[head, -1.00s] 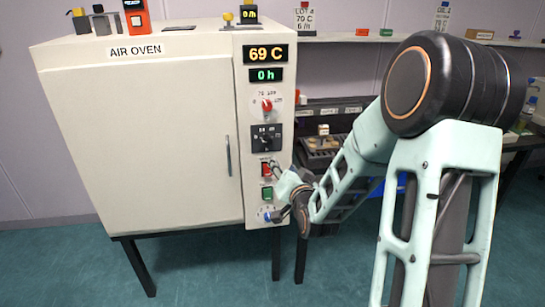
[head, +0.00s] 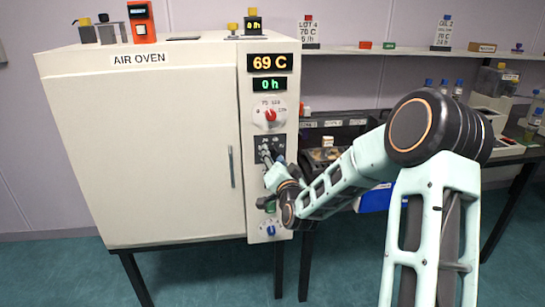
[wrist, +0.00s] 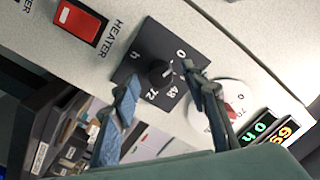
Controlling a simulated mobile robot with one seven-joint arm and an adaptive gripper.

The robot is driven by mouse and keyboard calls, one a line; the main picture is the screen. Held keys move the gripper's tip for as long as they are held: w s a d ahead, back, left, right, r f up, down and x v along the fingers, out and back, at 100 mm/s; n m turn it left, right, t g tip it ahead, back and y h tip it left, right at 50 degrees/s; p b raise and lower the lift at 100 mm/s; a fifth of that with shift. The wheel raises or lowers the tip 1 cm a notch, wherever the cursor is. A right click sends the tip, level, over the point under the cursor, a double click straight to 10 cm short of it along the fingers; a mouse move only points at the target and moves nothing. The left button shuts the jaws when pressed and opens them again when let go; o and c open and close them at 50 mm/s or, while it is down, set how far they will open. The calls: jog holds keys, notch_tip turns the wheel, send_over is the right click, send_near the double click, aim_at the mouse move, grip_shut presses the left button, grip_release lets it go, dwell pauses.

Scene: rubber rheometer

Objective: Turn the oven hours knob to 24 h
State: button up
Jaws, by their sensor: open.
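The hours knob (wrist: 161,73) is a small black dial on a dark square plate (wrist: 134,67), with 0, 48 and 72 readable in the wrist view. A pale mark shows on the knob, but its exact setting is hard to tell. The 24 label is hidden near the right finger. My gripper (wrist: 160,76) is open, one finger on each side of the knob in that view; contact cannot be told. In the head view my gripper (head: 265,154) is in front of the plate and covers the knob. The green hours display (head: 269,86) reads 0 h.
The white air oven (head: 140,165) has a temperature dial (head: 269,115) above the hours plate and a blue knob (head: 270,231) low down. A red heater switch (wrist: 77,22) is beside the plate. Shelves with bottles and boxes stand close on the right.

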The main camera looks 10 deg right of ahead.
jog(key=shift+w, duration=0.65)
jog(key=shift+c, duration=0.6)
grip_shut()
jog(key=shift+b, duration=0.3)
jog(key=m+b, duration=0.2)
jog(key=m, duration=0.2)
jog(key=shift+f, duration=0.15)
jog(key=m+b, duration=0.2)
jog(key=m, duration=0.3)
jog(key=shift+m, duration=0.4)
